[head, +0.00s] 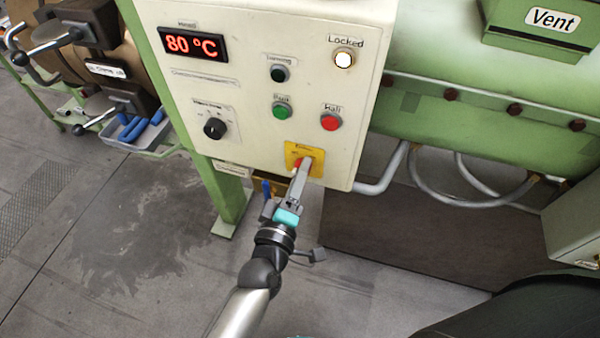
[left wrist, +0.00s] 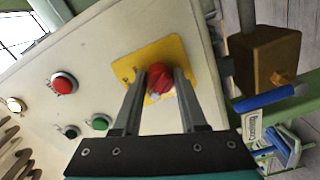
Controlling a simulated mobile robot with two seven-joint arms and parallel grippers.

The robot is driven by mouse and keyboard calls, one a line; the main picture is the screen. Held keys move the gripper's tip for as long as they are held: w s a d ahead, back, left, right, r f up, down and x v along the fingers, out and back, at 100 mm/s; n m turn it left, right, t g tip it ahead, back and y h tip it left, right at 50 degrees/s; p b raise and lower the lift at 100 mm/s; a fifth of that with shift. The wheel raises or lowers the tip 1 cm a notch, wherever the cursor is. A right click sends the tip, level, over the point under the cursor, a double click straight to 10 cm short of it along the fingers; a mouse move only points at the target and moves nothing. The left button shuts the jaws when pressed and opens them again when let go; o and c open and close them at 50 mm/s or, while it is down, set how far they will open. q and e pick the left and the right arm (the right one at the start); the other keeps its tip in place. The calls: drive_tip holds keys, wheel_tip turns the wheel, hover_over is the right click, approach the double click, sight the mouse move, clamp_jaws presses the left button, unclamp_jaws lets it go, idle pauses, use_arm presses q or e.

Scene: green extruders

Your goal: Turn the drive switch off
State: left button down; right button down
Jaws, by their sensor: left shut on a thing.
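The drive switch is a red rotary knob (left wrist: 161,80) on a yellow plate (left wrist: 172,50), low on the cream control panel (head: 240,150). In the head view the yellow plate (head: 293,148) shows, and the knob is mostly hidden behind my fingers. My left gripper (head: 303,167) reaches up to the switch from below. In the left wrist view its two fingers (left wrist: 158,78) stand on either side of the red knob, shut on it. The label writing on the plate is too small to read. My right gripper is not in view.
The panel also carries a red button (head: 331,122), a green button (head: 282,111), a black button (head: 279,74), a black dial (head: 214,128), a lit lamp (head: 344,59) and an 80 °C display (head: 192,45). A grey pipe (head: 385,175) runs right of the panel.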

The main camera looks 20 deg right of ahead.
use_arm(q)
drive_tip(key=shift+c, duration=2.2)
unclamp_jaws()
drive_tip(key=v, duration=1.5)
drive_tip(key=shift+b, duration=0.45)
drive_tip(key=shift+a, duration=0.1)
drive_tip(key=s+a+f+m+g+y+b, duration=0.1)
drive_tip(key=a+f+m+g+y+b, duration=0.2)
drive_tip(key=f, duration=0.9)
drive_tip(key=s+a+f+m+g+y+b, duration=0.15)
drive_tip(key=a+f, duration=0.35)
drive_tip(key=f, duration=0.6)
drive_tip(key=a+f+m+g+y+b, duration=0.1)
drive_tip(key=a+f+m+g+b, duration=0.15)
drive_tip(key=f, duration=0.95)
drive_tip(key=s+a+f+m+g+y+b, duration=0.1)
drive_tip(key=s+a+f+g+b, duration=0.1)
drive_tip(key=s+f, duration=0.4)
drive_tip(key=s+a+f+m+g+y+b, duration=0.1)
drive_tip(key=s+a+f+g+y+b, duration=0.1)
drive_tip(key=s+a+f, duration=0.3)
drive_tip(key=s+a+f+g+y+b, duration=0.1)
drive_tip(key=s+a+f+g+b, duration=0.1)
drive_tip(key=s+f, duration=0.6)
drive_tip(key=shift+s+a+f+m+g+b, duration=0.4)
drive_tip(key=shift+s+a+g, duration=0.15)
drive_tip(key=shift+a, duration=0.5)
